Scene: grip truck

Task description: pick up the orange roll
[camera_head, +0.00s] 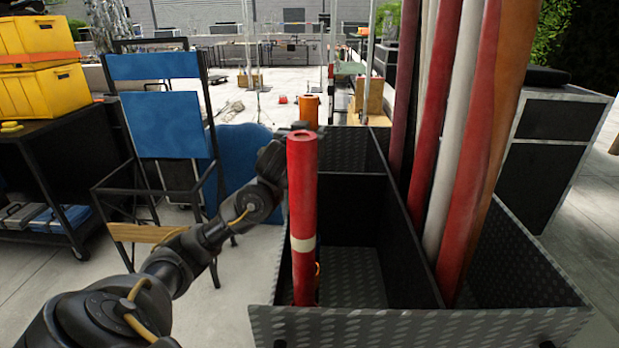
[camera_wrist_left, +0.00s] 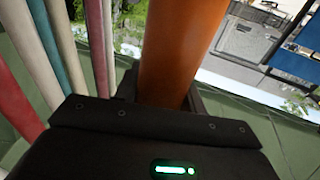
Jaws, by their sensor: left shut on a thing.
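An orange roll (camera_head: 309,108) stands upright behind a red roll (camera_head: 302,200) on the left side of the metal-edged bin (camera_head: 420,325). Only its top and a sliver lower down show in the head view. My left gripper (camera_head: 290,142) reaches in from the left behind the red roll, which hides its fingertips. In the left wrist view, the orange roll (camera_wrist_left: 180,50) rises from between the jaws of my left gripper (camera_wrist_left: 165,100), which is shut on it. My right gripper is in neither view.
Tall red, white and orange rolls (camera_head: 465,130) lean in the bin's right part. A blue folding chair (camera_head: 165,120) stands left of my arm. Yellow boxes (camera_head: 45,90) sit on a dark cart at the left. A dark case (camera_head: 560,140) stands at the right.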

